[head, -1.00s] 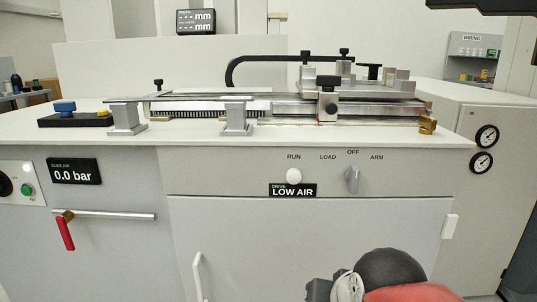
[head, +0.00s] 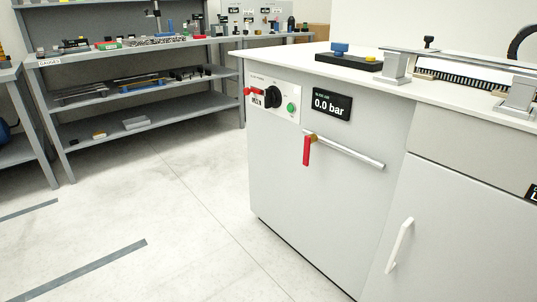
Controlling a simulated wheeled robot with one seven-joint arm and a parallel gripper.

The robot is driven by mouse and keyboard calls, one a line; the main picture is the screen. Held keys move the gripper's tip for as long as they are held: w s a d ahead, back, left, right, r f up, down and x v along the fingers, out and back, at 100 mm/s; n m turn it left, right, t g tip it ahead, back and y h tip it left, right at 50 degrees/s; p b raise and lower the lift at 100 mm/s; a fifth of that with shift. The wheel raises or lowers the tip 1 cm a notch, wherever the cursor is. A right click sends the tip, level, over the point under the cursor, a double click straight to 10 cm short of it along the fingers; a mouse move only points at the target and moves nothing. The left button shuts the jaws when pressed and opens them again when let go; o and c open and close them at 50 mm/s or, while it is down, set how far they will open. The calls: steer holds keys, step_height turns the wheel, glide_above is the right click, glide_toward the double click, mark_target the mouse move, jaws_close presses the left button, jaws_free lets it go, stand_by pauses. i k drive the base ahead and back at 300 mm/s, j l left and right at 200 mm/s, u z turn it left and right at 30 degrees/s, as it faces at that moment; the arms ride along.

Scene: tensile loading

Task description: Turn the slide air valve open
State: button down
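The slide air valve shows as a red lever handle (head: 307,150) hanging down from a brass body on a horizontal metal pipe (head: 347,150). The pipe runs along the front of the white cabinet (head: 310,210). The lever stands across the pipe. Above it, a black display (head: 332,102) reads 0.0 bar. My gripper is not in view.
A control panel (head: 274,97) with a black knob, a green button and a red part sits left of the display. Grey shelves (head: 130,90) with several items stand at the back left. A cabinet door handle (head: 399,245) sticks out at right. The floor in front is clear.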

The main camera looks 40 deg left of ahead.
mark_target(310, 139)
steer(key=u, duration=1.35)
steer(key=i, duration=0.5)
steer(key=i+l, duration=0.15)
steer(key=i, duration=0.3)
